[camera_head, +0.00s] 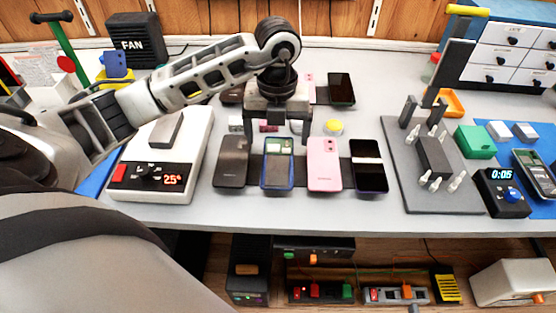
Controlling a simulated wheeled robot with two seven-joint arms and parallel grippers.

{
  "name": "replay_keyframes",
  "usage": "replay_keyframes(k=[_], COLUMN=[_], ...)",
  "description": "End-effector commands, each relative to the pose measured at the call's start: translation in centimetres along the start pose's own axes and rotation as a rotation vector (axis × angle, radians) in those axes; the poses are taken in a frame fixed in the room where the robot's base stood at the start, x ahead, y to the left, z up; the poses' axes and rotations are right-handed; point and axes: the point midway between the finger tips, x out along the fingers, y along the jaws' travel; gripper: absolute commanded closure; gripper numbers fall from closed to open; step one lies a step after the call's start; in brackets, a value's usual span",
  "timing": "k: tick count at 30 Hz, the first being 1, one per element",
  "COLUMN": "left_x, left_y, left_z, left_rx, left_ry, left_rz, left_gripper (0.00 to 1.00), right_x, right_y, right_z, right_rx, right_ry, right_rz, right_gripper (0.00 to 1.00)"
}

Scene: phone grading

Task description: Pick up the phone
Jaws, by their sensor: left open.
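My left gripper (277,137) points down over the table, jaws apart, with nothing visible between them. Its fingertips are just behind the front row of phones. That row has a dark grey phone (231,163), a blue-framed phone with its green inside showing (278,164), a pink phone (323,165) and a black phone (369,170). Which phone is meant cannot be told. My right gripper is not in view.
A white scale (195,150) with a red display stands left, holding a grey block. A grey fixture (435,157), timer (501,191) and green box (474,141) stand right. A fan (134,42) and drawers (510,50) stand behind. The front table strip (330,212) is clear.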

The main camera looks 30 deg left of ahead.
Motion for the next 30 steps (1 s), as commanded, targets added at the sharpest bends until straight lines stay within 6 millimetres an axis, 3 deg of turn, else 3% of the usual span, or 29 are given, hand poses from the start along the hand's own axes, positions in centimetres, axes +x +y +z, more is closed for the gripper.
replay_keyframes(k=[5, 15, 23, 29, 30], left_x=[1.1, 5.6, 6.0, 6.0, 6.0], left_y=[0.0, -0.1, -0.1, -0.1, -0.1], left_z=[-0.1, -0.3, -0.2, -0.2, -0.2], left_rx=[0.002, 0.002, 0.002, 0.002, 0.002], left_ry=[0.002, 0.003, 0.000, 0.000, 0.000], left_rz=[0.000, 0.000, -0.001, -0.001, -0.001], left_gripper=[0.11, 0.11, 0.11, 0.61, 0.63], right_x=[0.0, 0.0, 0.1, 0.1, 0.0], right_y=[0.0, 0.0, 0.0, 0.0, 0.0], right_z=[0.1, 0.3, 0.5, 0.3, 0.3], right_rx=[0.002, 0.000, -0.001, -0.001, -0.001], right_ry=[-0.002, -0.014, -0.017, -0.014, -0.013], right_rz=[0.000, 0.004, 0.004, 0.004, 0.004], right_gripper=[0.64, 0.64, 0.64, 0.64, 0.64])
